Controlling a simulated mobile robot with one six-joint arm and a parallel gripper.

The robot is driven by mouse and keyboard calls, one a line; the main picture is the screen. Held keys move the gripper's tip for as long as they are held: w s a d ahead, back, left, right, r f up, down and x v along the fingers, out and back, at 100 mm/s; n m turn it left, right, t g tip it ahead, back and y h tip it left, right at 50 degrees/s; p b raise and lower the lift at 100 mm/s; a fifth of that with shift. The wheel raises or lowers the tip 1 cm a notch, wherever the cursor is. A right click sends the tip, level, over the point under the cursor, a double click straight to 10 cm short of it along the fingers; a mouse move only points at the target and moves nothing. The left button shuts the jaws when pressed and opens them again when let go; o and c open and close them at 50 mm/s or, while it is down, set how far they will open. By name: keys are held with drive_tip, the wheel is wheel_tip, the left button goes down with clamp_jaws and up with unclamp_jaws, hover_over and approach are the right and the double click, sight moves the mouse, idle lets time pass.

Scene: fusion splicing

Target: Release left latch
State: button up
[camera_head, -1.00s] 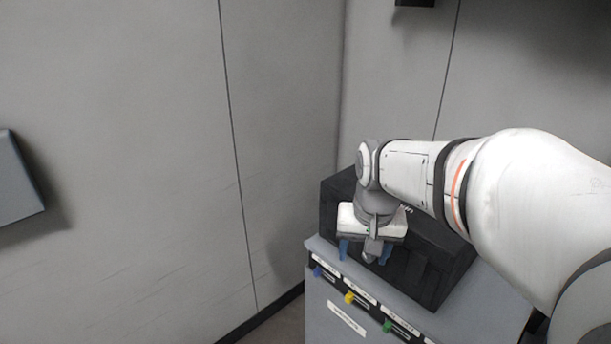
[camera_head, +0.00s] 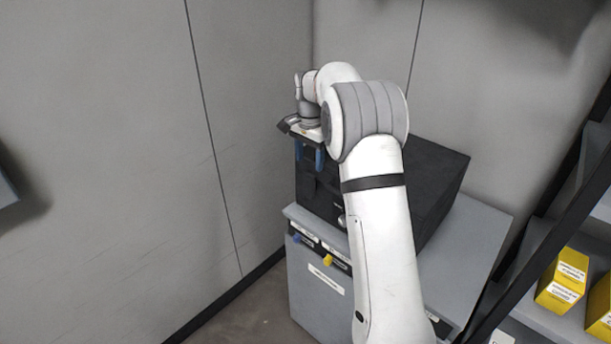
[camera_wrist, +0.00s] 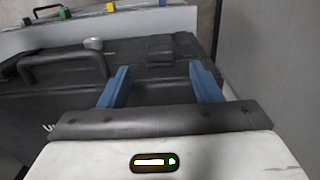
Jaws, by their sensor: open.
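A raised black latch (camera_wrist: 160,49) shows at the case's edge in the wrist view, beyond and between my fingertips. My gripper (camera_head: 309,155) has two blue fingers, spread open with nothing between them, at the left end of the case. It also shows in the wrist view (camera_wrist: 160,80), with a gap between the fingertips and the latch. In the head view my arm hides much of the case, and the latch is too dark to make out.
A black handle (camera_wrist: 62,67) and a small silver knob (camera_wrist: 93,44) are on the case. The grey cabinet (camera_head: 480,255) has coloured tabs on its front. Walls stand close to the left and behind. Yellow boxes (camera_head: 563,280) sit on a shelf at right.

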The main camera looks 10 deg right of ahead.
sight(309, 175)
wheel_tip(309, 175, down, 7)
drive_tip(key=shift+r+p, duration=0.1)
drive_tip(key=shift+p, duration=0.2)
drive_tip(key=shift+c, duration=0.5)
